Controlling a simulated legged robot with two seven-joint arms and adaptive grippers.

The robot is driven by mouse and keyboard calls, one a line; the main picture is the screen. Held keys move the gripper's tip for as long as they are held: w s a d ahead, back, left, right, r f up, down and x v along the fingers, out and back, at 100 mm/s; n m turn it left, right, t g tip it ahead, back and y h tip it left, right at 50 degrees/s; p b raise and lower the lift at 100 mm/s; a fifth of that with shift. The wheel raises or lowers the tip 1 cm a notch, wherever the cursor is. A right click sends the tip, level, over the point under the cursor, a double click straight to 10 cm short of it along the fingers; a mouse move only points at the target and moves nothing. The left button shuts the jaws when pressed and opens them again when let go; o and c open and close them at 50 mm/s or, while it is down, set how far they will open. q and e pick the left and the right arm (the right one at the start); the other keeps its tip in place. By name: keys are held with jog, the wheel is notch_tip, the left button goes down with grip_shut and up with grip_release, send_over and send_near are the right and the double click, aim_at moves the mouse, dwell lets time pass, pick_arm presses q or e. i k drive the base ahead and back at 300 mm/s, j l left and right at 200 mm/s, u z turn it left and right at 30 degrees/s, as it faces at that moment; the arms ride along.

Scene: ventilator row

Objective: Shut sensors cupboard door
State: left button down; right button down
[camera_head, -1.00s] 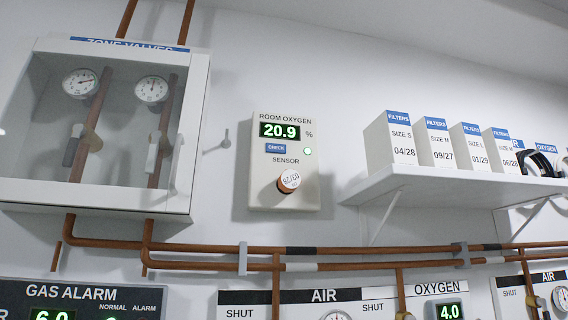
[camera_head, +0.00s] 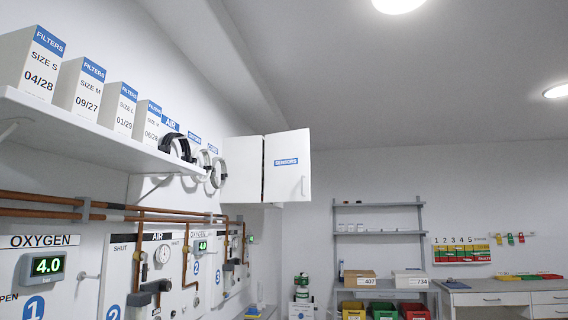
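The white sensors cupboard (camera_head: 243,170) hangs high on the left wall, beyond the shelf of filter boxes. Its door (camera_head: 285,150) carries a blue SENSORS label and a pale upright handle (camera_head: 303,186) near its right edge. The door appears to stand open, out from the wall, with its outer face toward me. The cupboard's inside is hidden behind it. Neither of my grippers is in view.
A wall shelf (camera_head: 90,132) with filter boxes and hanging coiled hoses juts out at left. Pipes and gas panels (camera_head: 80,250) run below it. Grey shelving (camera_head: 380,233) and a workbench (camera_head: 500,293) stand at the back right.

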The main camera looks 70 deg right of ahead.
aim_at(288, 169)
jog(key=z, duration=2.4)
jog(key=i, duration=0.65)
jog(key=i+l, duration=0.15)
jog(key=i, duration=0.55)
jog(key=j+u, duration=0.05)
